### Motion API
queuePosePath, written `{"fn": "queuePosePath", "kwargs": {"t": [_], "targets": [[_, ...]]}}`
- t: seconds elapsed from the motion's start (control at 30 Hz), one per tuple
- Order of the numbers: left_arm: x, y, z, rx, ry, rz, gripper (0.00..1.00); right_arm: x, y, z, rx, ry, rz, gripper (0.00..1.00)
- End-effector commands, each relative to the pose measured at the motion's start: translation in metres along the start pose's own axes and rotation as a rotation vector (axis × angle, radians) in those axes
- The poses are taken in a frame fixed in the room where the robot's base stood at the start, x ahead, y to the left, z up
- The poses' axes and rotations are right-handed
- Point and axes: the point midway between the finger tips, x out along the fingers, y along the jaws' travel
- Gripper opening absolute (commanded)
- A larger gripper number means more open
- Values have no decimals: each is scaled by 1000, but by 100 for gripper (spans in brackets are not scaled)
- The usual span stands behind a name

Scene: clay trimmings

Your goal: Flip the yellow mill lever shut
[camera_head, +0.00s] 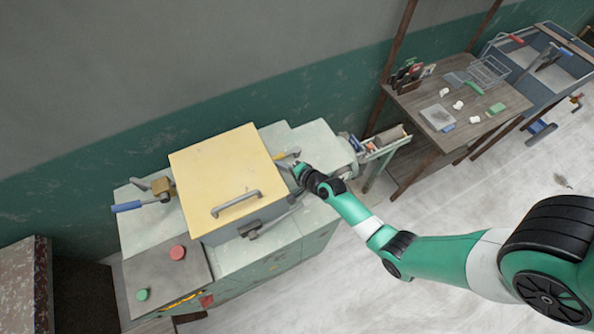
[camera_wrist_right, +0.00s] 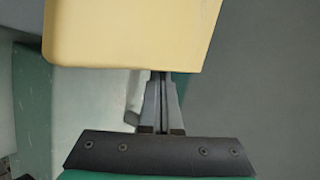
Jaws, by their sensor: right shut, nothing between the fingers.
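The mill has a large yellow lid (camera_head: 228,172) with a grey handle (camera_head: 236,203). A small yellow lever (camera_head: 288,154) sticks out at the lid's right side, on the mill's pale green top (camera_head: 312,146). My right gripper (camera_head: 299,169) is just in front of this lever and right of the lid; I cannot tell if they touch. In the right wrist view the gripper (camera_wrist_right: 163,76) is shut and empty. Its tips reach the lower edge of a large yellow surface (camera_wrist_right: 130,35), which hides what lies beyond; I cannot tell whether this is lever or lid. My left gripper is out of view.
A blue-handled lever (camera_head: 128,207) is at the mill's left. A red button (camera_head: 177,253) and a green button (camera_head: 142,295) are at its front. A wooden table (camera_head: 455,100) with tools and a wire basket (camera_head: 488,72) stands back right. The floor between is clear.

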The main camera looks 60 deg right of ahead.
Motion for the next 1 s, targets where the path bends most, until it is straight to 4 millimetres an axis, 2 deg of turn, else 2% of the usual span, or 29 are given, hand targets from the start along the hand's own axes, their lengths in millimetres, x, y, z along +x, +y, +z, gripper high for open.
{"fn": "queuePosePath", "kwargs": {"t": [0.1,0.3,0.5,1.0], "targets": [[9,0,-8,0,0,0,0,-26,-3,0,1,1,1,0],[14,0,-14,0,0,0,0,-72,-1,0,1,1,1,0],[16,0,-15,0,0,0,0,-102,0,0,2,1,1,0],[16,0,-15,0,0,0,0,-106,-1,3,-4,-7,0,0]]}}
